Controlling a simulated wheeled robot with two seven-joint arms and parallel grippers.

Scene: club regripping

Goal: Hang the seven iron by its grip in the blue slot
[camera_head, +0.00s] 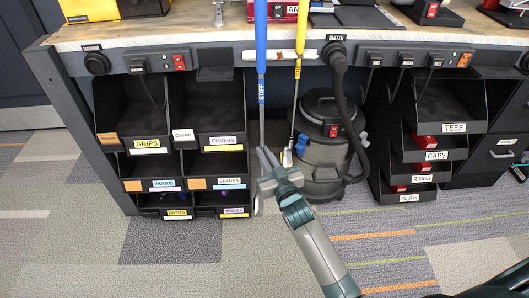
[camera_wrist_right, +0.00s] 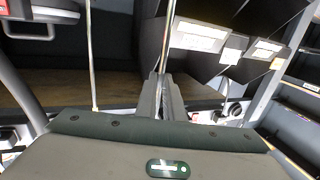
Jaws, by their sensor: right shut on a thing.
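A golf club with a blue grip (camera_head: 261,35) stands upright in front of the bench, its thin shaft bearing a blue STIFF label. A second club with a yellow grip (camera_head: 301,28) hangs upright just to its right. No number reads on either, so I cannot tell which is the seven iron. My right gripper (camera_head: 268,160) is shut on the lower shaft of the blue-gripped club; in the right wrist view the fingers (camera_wrist_right: 161,95) close around a shaft (camera_wrist_right: 169,38). Both grip tops run out of the head view, and no blue slot shows clearly. My left gripper is not in view.
A shop vacuum (camera_head: 322,145) with a hose stands close right of the clubs. Labelled bins (camera_head: 215,140) stand close left, and more bins (camera_head: 435,140) at right. The wooden bench top (camera_head: 150,32) lies above. Open carpet (camera_head: 190,270) is in front.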

